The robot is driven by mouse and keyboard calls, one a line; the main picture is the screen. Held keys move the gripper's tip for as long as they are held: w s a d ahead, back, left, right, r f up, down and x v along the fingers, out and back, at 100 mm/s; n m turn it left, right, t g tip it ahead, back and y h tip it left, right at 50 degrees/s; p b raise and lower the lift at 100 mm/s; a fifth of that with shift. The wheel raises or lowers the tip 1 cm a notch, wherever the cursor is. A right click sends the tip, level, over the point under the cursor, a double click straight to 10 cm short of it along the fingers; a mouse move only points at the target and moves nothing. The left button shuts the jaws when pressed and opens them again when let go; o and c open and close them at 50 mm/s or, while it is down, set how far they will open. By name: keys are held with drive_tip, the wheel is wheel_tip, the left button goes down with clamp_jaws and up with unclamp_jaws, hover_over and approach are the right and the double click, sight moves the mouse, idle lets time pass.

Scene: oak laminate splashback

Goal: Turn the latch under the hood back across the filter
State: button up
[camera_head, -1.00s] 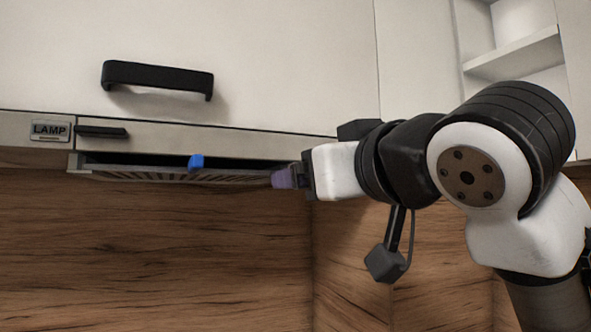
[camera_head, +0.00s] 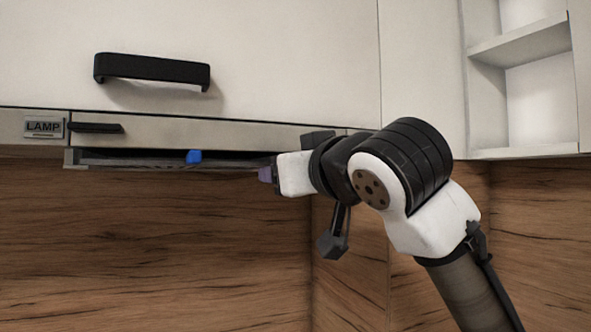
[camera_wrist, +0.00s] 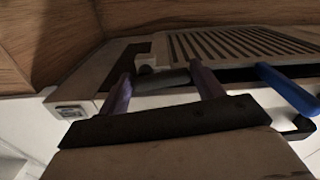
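The blue latch (camera_head: 194,157) hangs at the hood's underside, in front of the filter (camera_head: 125,163). In the wrist view the latch (camera_wrist: 287,90) is a long blue bar at the right, its inner end near the slatted filter (camera_wrist: 235,46). My gripper (camera_head: 264,174) is under the hood's right part, right of the latch and apart from it. In the wrist view its two purple fingers (camera_wrist: 160,68) stand apart. A grey rounded piece (camera_wrist: 168,77) shows between them; whether they touch it I cannot tell.
A black handle (camera_head: 152,70) is on the white cabinet above. A LAMP plate (camera_head: 43,127) and a black bar (camera_head: 95,128) are on the hood's front strip. Open shelves (camera_head: 520,50) are at the right. The space below the hood, before the wooden splashback (camera_head: 150,240), is clear.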

drive_tip(key=c, duration=0.5)
drive_tip(key=shift+r+m+b, duration=0.15)
drive_tip(key=shift+m+b, duration=0.2)
drive_tip(key=shift+m, duration=0.45)
drive_tip(key=o, duration=1)
drive_tip(key=b+v, duration=0.4)
drive_tip(key=v, duration=1)
